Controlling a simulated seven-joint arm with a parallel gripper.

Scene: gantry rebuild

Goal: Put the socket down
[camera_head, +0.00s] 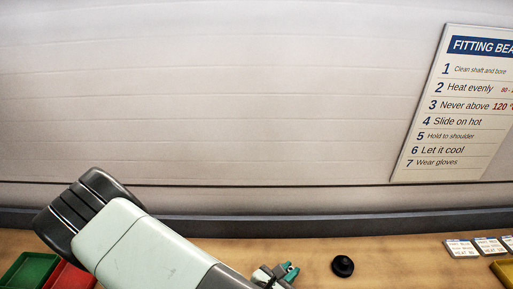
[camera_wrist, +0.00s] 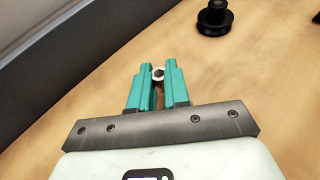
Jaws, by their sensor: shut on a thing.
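My gripper (camera_wrist: 158,82) has teal fingers and is shut on the socket (camera_wrist: 158,73), a small silvery ring-like piece with a dark hole, held between the fingertips in the wrist view. The lower part of the socket is hidden by the fingers. In the head view my gripper (camera_head: 288,272) is low at the bottom edge, over the wooden bench (camera_head: 400,265). The socket cannot be made out there. I cannot tell whether the socket touches the bench.
A black round knobbed part (camera_head: 343,266) stands right of my gripper. Small printed cards (camera_head: 461,248) and a yellow tray (camera_head: 503,272) are at the right. Green (camera_head: 30,270) and red (camera_head: 70,277) trays are at the left. Bench between gripper and cards is otherwise clear.

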